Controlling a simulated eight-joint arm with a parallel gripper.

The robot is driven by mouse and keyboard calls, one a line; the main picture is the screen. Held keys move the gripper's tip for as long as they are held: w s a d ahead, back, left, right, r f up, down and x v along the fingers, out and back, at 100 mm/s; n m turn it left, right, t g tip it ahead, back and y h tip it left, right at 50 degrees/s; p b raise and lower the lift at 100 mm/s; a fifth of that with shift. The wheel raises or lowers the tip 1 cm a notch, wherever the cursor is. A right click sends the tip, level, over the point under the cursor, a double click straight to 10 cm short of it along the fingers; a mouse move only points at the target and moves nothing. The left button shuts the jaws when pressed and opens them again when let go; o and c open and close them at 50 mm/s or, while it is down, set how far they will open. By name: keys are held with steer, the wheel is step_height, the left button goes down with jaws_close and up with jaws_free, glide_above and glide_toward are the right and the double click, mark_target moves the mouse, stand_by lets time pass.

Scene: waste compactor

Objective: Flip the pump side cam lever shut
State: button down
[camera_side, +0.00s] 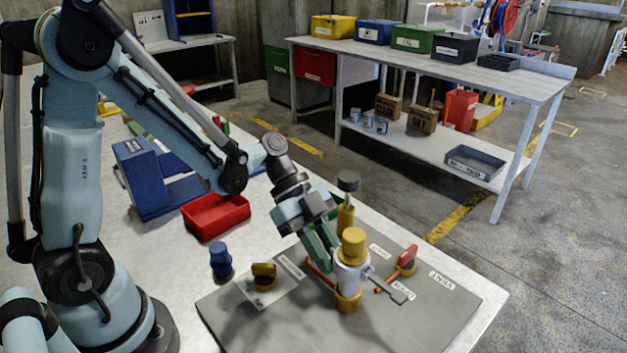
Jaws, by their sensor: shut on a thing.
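A pale grey coupling (351,278) with a yellow cap and yellow base stands upright on a grey plate (440,300). A red cam lever (319,277) shows low at its left side, beside my fingers. A grey lever (389,287) sticks out from its right side, angled down toward the front right. My gripper (323,256), with green fingers, reaches down at the coupling's left. It is shut, apparently on the red lever; the exact contact is hidden by the fingers. The small labels are too blurred to tell which lever is the pump side.
A red-handled valve (406,260) stands right of the coupling. A yellow-and-black knob (263,276) and a blue fitting (221,261) stand left. A yellow post with a dark top (347,183) rises behind. A red tray (216,216) lies farther back. The plate's front is clear.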

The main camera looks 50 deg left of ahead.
steer(key=c, duration=1)
jaws_free()
steer(key=v, duration=1.2)
